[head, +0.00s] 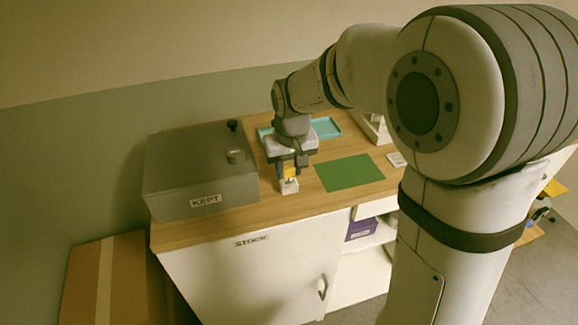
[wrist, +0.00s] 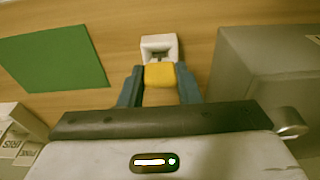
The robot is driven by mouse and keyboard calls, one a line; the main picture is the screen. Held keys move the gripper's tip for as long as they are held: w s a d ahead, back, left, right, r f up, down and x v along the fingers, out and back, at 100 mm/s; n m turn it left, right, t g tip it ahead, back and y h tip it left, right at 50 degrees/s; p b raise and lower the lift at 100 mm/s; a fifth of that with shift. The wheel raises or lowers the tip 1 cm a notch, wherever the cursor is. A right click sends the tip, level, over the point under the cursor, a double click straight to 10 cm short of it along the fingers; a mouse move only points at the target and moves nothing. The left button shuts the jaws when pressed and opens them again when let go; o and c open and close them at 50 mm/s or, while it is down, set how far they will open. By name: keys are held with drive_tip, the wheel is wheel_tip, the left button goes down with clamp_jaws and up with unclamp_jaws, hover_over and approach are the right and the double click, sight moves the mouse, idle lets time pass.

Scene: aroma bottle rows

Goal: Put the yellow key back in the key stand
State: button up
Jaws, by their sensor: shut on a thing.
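The yellow key (wrist: 159,75) is between the two fingers of my gripper (wrist: 159,85), which is shut on it. It also shows as a small yellow block in the head view (head: 290,170). The key stand (wrist: 158,45) is a small white block with a dark recess in its top. It stands on the wooden counter near the front edge, and also shows in the head view (head: 289,187). My gripper (head: 291,172) points down over the stand. The key is at or just above the stand; I cannot tell whether it touches or enters the recess.
A grey box labelled KEPT (head: 190,175) stands left of my gripper. A green mat (head: 348,172) lies to the right, with a teal tray (head: 326,127) behind. White labelled items (wrist: 18,135) show in the wrist view. The wooden counter (head: 225,224) is bare along its front.

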drive_tip(key=shift+f+b, duration=0.5)
drive_tip(key=shift+f, duration=0.25)
drive_tip(key=o, duration=1.1)
drive_tip(key=shift+r, duration=0.1)
drive_tip(key=r, duration=0.5)
drive_tip(key=s+r, duration=0.1)
drive_tip(key=r, duration=0.1)
drive_tip(key=shift+d+r, duration=0.2)
drive_tip(key=shift+r, duration=0.1)
drive_tip(key=shift+s, duration=0.1)
drive_tip(key=s+d+f+m, duration=0.1)
drive_tip(key=s+d, duration=0.3)
drive_tip(key=s, duration=0.2)
drive_tip(key=s+d+f+m, duration=0.1)
drive_tip(key=s+d, duration=0.4)
drive_tip(key=s, duration=0.1)
drive_tip(key=s+d+f+m+t, duration=0.1)
drive_tip(key=s+d, duration=0.4)
drive_tip(key=s, duration=0.1)
drive_tip(key=shift+d+f+h, duration=0.15)
drive_tip(key=shift+d+h, duration=0.05)
drive_tip(key=shift+h, duration=0.1)
